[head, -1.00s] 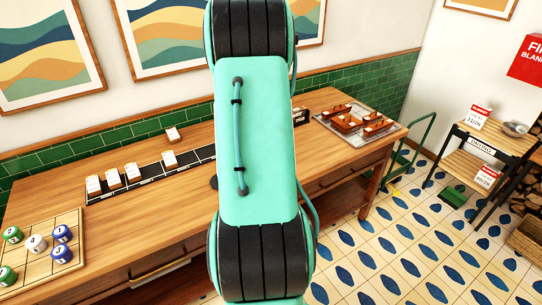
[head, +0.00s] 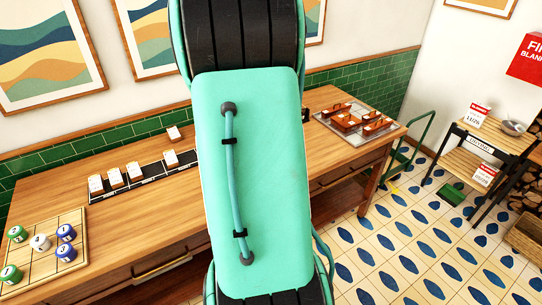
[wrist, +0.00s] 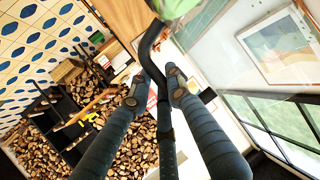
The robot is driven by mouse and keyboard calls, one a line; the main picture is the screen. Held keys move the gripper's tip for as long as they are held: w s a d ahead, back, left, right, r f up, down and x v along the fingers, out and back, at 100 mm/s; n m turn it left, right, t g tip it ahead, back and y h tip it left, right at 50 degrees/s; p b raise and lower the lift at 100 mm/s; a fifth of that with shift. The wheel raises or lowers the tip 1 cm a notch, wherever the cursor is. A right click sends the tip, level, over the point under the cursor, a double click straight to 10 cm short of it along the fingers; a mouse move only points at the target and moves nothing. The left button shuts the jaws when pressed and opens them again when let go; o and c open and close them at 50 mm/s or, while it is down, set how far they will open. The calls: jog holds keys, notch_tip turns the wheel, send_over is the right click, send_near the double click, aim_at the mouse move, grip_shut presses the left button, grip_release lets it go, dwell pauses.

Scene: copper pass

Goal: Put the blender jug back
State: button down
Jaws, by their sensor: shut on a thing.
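In the wrist view my gripper (wrist: 154,88) is shut on a black curved handle, which I take to be that of the blender jug (wrist: 147,45). The handle runs between the two fingers and bends near the top of the picture. A blurred green part (wrist: 178,7) shows at the top edge beside it. I cannot make out the jug's full outline or whether it is upright. In the head view my arm fills the middle and hides my gripper and the jug. I cannot make out a blender base.
A wooden table (head: 125,222) stands along the tiled wall. It bears a board with numbered balls (head: 45,262), a black strip with white cards (head: 145,172) and a tray of brown objects (head: 352,140). A small shelf (head: 482,152) stands at the right.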

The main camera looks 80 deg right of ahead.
notch_tip(320, 180, down, 10)
dwell(0.5)
jog(key=shift+d, duration=0.1)
jog(key=w+d+f+b, duration=0.1)
jog(key=w+d+b, duration=0.1)
jog(key=d, duration=1.3)
jog(key=shift+w+d+f+b, duration=0.25)
jog(key=shift+w+d+b, duration=0.05)
jog(key=shift+w+b, duration=0.1)
jog(key=shift+f+b, duration=0.75)
jog(key=shift+f, duration=1.15)
jog(key=c, duration=1.6)
grip_release()
jog(key=shift+c, duration=0.2)
